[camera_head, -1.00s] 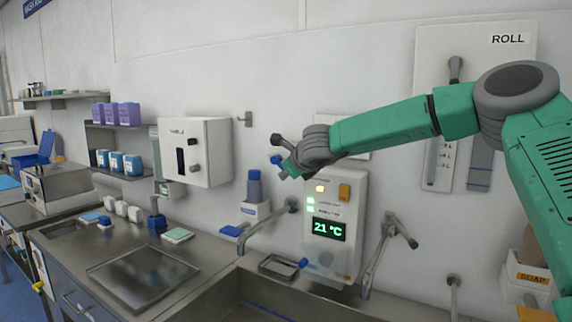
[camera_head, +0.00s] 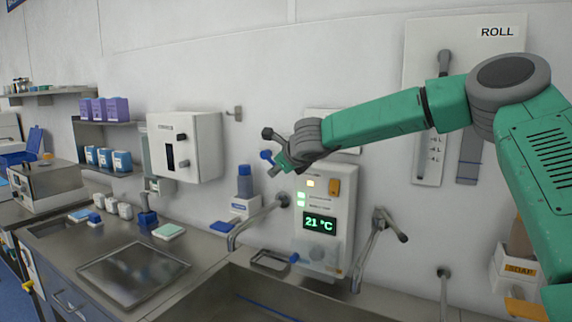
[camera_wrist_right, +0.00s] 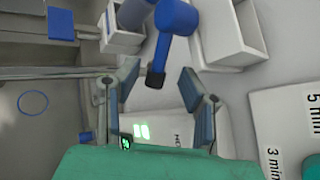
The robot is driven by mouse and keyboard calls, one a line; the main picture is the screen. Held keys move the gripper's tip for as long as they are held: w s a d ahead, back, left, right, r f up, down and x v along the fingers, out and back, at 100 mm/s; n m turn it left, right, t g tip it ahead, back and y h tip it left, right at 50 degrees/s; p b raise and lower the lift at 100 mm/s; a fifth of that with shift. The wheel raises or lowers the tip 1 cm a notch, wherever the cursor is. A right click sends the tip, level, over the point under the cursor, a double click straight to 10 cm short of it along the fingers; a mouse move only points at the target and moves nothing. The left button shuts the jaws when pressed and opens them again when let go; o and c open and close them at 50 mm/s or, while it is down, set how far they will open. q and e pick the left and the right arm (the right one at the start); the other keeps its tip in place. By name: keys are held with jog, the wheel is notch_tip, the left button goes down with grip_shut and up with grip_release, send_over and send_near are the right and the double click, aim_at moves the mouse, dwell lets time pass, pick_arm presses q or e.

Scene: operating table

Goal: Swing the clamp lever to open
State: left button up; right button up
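No part is clearly marked as a clamp lever. One candidate is a jointed metal lever with a dark grip (camera_head: 378,238), right of the control box (camera_head: 326,252) reading 21 °C. Another is a dark-knobbed upright handle (camera_head: 444,66) on the ROLL panel (camera_head: 418,50). My right gripper (camera_head: 270,154) is in front of the wall at the control box's upper left, apart from both. In the right wrist view its fingers (camera_wrist_right: 158,108) are spread, with nothing held between them. A blue cylinder (camera_wrist_right: 178,17) and a dark tip (camera_wrist_right: 155,78) show beyond the fingers. My left gripper is out of view.
A curved tap (camera_head: 262,216) reaches over the sink (camera_head: 245,278) below. A blue bottle (camera_head: 245,180) stands on a white holder left of the control box. A white cabinet (camera_head: 205,150) hangs farther left. A soap box (camera_head: 515,270) is at the right.

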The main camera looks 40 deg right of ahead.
jog(key=v, duration=1.1)
jog(key=shift+s+d, duration=0.15)
jog(key=shift+s, duration=0.1)
